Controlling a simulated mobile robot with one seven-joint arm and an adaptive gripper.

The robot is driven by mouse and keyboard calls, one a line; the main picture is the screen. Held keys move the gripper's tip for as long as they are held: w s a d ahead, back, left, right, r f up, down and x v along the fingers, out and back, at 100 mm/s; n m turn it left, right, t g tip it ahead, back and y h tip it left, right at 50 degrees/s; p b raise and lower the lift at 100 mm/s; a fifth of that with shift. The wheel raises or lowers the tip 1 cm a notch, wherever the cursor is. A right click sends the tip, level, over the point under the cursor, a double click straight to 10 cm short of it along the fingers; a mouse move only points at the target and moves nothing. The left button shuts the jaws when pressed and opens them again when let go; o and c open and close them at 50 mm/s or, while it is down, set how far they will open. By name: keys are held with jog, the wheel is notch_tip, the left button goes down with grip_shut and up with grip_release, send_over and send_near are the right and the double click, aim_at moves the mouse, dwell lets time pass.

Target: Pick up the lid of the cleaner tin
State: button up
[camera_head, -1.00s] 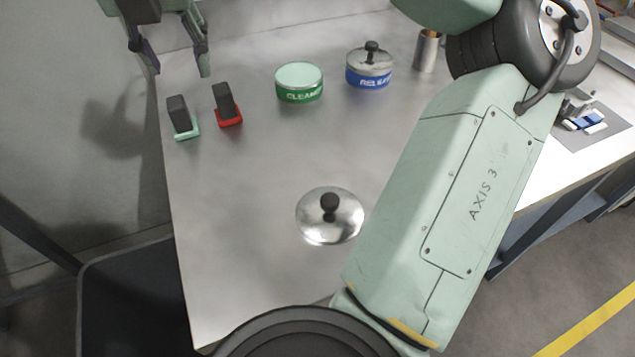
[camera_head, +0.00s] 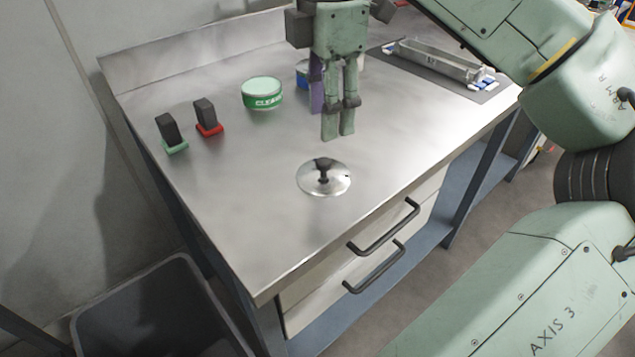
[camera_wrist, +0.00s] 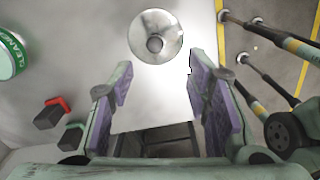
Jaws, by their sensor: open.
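The lid (camera_head: 324,178) is a shiny round metal disc with a black knob, lying knob-up on the bench by itself. The green cleaner tin (camera_head: 262,94) stands further back to the left, and its light green top shows. In the wrist view the lid (camera_wrist: 155,37) lies beyond the fingertips, near the top middle, and the tin (camera_wrist: 10,55) is cut off at the left edge. My gripper (camera_head: 338,138) hangs above the bench behind the lid, apart from it. In the wrist view my gripper (camera_wrist: 160,80) has its purple-padded fingers spread, with nothing between them.
A blue tin (camera_head: 302,75) is mostly hidden behind my gripper. Two black-handled blocks, one on a green base (camera_head: 170,133) and one on red (camera_head: 208,117), stand at the left. A tray (camera_head: 440,62) lies back right. Bare bench surrounds the lid.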

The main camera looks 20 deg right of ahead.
send_over(324, 161)
jog(key=f, duration=0.4)
jog(key=shift+s+d+f, duration=0.1)
jog(key=shift+s, duration=0.1)
jog(key=shift+w+f+p, duration=0.15)
jog(key=shift+f+p, duration=0.2)
jog(key=shift+f, duration=1.15)
jog(key=shift+w+f+p, duration=0.1)
jog(key=shift+f+p, duration=0.2)
jog(key=shift+f, duration=1.2)
jog(key=shift+c, duration=0.3)
grip_shut()
